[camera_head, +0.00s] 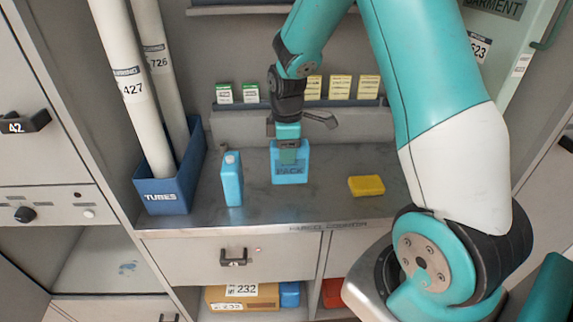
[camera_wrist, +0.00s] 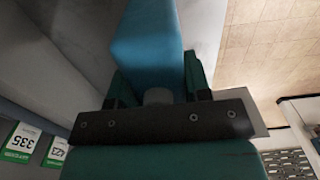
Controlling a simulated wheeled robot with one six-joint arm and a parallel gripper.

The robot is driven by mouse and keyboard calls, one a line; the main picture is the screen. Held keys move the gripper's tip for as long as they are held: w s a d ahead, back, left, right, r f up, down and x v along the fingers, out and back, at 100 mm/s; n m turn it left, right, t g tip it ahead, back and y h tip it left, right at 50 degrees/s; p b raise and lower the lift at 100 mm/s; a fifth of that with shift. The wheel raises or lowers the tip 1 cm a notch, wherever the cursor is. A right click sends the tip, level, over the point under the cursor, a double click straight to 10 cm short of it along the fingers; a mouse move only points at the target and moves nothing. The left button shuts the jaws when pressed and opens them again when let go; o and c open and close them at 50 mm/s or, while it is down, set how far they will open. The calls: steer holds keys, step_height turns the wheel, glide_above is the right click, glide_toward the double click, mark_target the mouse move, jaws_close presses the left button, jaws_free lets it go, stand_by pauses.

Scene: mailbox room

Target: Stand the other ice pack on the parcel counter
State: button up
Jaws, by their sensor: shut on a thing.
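My gripper (camera_head: 289,156) is shut on a blue ice pack (camera_head: 290,175) with "PACK" lettering. The pack is upright over the middle of the parcel counter (camera_head: 328,209); I cannot tell whether its base touches the surface. In the wrist view the held ice pack (camera_wrist: 147,38) extends away between the two green fingers of my gripper (camera_wrist: 155,84). A second blue ice pack (camera_head: 232,181) with a pale cap stands upright on the counter, to the left of the held one and apart from it.
A yellow block (camera_head: 366,185) lies on the counter at right. A blue tubes bin (camera_head: 170,188) with tall white tubes (camera_head: 133,89) stands at left. Small cards (camera_head: 340,87) line a back ledge. Below are a drawer (camera_head: 205,258) and a cubby with a cardboard box (camera_head: 242,297).

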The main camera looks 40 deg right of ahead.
steer(key=shift+f, duration=2.4)
steer(key=shift+f, duration=0.1)
steer(key=o, duration=1.1)
steer(key=shift+o, duration=0.2)
steer(key=r, duration=1.2)
steer(key=shift+a+r+b, duration=0.2)
steer(key=shift+a+b, duration=0.15)
steer(key=s+a+r+m+y, duration=0.2)
steer(key=s+a+r, duration=0.2)
steer(key=s+a, duration=0.7)
steer(key=s+a+r+m+y, duration=0.2)
steer(key=s+a+r, duration=0.2)
steer(key=s+a, duration=0.6)
steer(key=shift+s+a, duration=0.35)
steer(key=shift+s, duration=0.5)
